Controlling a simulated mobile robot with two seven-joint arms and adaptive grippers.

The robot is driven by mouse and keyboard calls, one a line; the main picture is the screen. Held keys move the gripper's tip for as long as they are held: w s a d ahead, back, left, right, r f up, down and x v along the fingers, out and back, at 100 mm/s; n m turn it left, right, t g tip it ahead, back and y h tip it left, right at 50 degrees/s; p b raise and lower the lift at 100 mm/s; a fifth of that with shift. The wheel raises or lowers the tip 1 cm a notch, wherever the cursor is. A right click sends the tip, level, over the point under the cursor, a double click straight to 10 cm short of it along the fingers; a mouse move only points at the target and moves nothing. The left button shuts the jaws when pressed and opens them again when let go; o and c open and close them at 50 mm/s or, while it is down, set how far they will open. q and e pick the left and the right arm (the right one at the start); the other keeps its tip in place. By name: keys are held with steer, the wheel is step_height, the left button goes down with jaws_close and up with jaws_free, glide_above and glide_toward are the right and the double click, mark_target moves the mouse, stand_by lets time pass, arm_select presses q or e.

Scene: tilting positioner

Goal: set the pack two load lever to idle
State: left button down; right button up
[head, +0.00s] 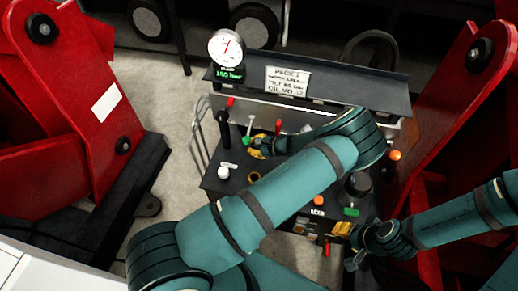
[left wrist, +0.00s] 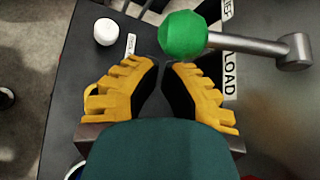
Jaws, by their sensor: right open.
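The lever with a green ball knob (left wrist: 183,35) and silver rod lies beside a plate reading "LOAD" (left wrist: 229,75) in the left wrist view. In the head view its green knob (head: 246,139) is near the back left of the control panel. My left gripper (left wrist: 160,64) is just short of the green knob, its yellow fingers nearly together with a narrow empty gap; it also shows in the head view (head: 259,146). My right gripper (head: 343,229) is open low over the panel's front right, partly hidden by its arm. The sign (head: 287,81) reads "PACK 2".
A red-handled lever (head: 278,126) and a black-handled lever (head: 223,119) stand near the green one. A white knob (head: 223,172) is at the panel's left. A gauge (head: 226,48) stands above. Red frames (head: 75,80) flank the panel. My left arm covers the panel's middle.

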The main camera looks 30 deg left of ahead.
arm_select(q)
steer(key=shift+s+a+r, duration=0.1)
steer(key=shift+r, duration=0.1)
stand_by(0.4)
steer(key=shift+s+r+g+p, duration=0.15)
steer(key=shift+r+g+p, duration=0.15)
steer(key=shift+p, duration=0.1)
steer(key=shift+s+r+m+p, duration=0.15)
steer(key=shift+s+m+p, duration=0.05)
steer(key=shift+m+p, duration=0.1)
step_height(320, 180, up, 8)
steer(key=s+m+g+h+p, duration=0.1)
steer(key=m+g+p, duration=0.2)
steer(key=g+p, duration=0.1)
steer(key=shift+s+d+f+g+p, duration=0.25)
steer(key=shift+s+g+p, duration=0.1)
steer(key=shift+p, duration=0.15)
steer(key=shift+r, duration=0.15)
stand_by(0.4)
